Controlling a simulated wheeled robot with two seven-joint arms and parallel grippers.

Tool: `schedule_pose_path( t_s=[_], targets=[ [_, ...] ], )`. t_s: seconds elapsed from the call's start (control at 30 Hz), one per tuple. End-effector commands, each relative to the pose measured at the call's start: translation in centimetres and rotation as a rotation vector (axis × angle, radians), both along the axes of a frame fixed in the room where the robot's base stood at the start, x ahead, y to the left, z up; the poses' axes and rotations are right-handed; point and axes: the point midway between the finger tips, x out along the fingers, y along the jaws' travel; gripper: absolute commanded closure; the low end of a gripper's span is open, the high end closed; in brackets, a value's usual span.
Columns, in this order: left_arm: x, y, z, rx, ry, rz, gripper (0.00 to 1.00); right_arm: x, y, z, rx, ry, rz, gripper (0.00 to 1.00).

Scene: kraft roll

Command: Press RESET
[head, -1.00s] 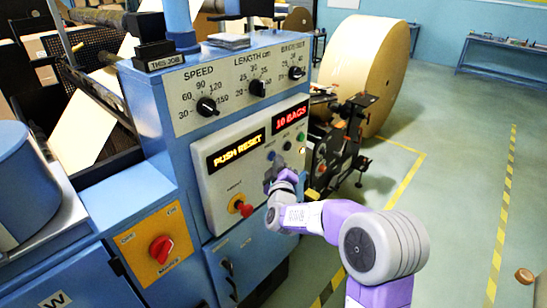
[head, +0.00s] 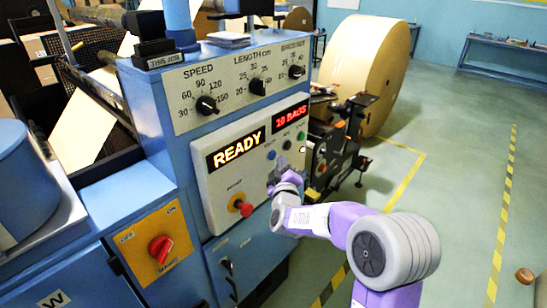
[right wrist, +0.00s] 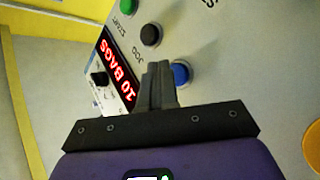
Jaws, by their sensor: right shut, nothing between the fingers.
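The control panel (head: 225,185) is a pale plate on the blue machine. Its amber display (head: 236,150) reads READY. A blue button (head: 271,155) sits below the displays, beside a black button (head: 287,145) and a green button (head: 301,135). In the right wrist view the blue button (right wrist: 181,74) is just right of the fingertips, partly covered by them, and its label is hidden. The black button beside it is labelled JOG. My right gripper (head: 281,163) is shut and empty, close to the panel by the blue button; I cannot tell whether it touches. My left gripper is out of view.
A red mushroom knob (head: 244,208) sticks out at the panel's lower left. A red display (head: 290,118) reads 10 BAGS. Dials line the plate above. A red rotary switch (head: 161,248) is at lower left.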

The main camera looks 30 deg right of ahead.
Motion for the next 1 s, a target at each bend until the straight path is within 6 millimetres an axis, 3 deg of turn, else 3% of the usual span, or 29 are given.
schedule_pose_path(
  t_s=[0.27,0.73,1.0],
  targets=[
    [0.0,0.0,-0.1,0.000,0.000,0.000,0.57,-0.3,-0.2,0.0,0.000,0.000,-0.001,1.00],
    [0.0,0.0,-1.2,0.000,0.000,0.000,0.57,-4.3,-1.8,0.0,-0.001,0.000,-0.001,1.00],
    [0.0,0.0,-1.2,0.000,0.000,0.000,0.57,-4.6,-2.0,0.0,-0.001,0.001,-0.001,1.00]
  ],
)
